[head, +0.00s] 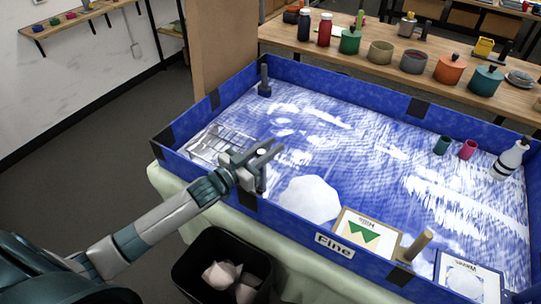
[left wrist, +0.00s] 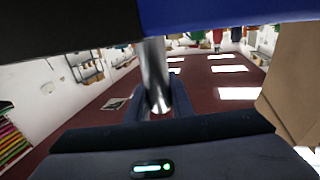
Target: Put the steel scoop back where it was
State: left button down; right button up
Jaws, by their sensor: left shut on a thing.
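My left gripper (head: 264,154) is over the near left wall of the blue tray (head: 340,75), with its fingers pointing right. In the left wrist view, a shiny steel rod (left wrist: 155,75) stands between the fingers, which are shut on it; it looks like the handle of the steel scoop. The scoop's bowl cannot be made out in either view. In the head view the gripper hides most of what it holds. My right gripper is not in view.
A wire rack (head: 213,144) and a dark-based post (head: 264,82) stand in the tray. A white round piece (head: 309,198) and a green-marked card (head: 362,236) lie near its front. A black bin (head: 205,285) stands below. Pots line the back table (head: 345,66).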

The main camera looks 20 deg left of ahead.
pick_arm(q)
notch_tip(320, 180, down, 3)
jog(key=shift+f+p, duration=0.2)
jog(key=shift+p, duration=0.2)
jog(key=shift+f, duration=0.1)
jog(key=c, duration=1.6)
grip_release()
jog(key=shift+o, duration=0.2)
jog(key=shift+b+v, duration=1.5)
jog(key=shift+v, duration=4.5)
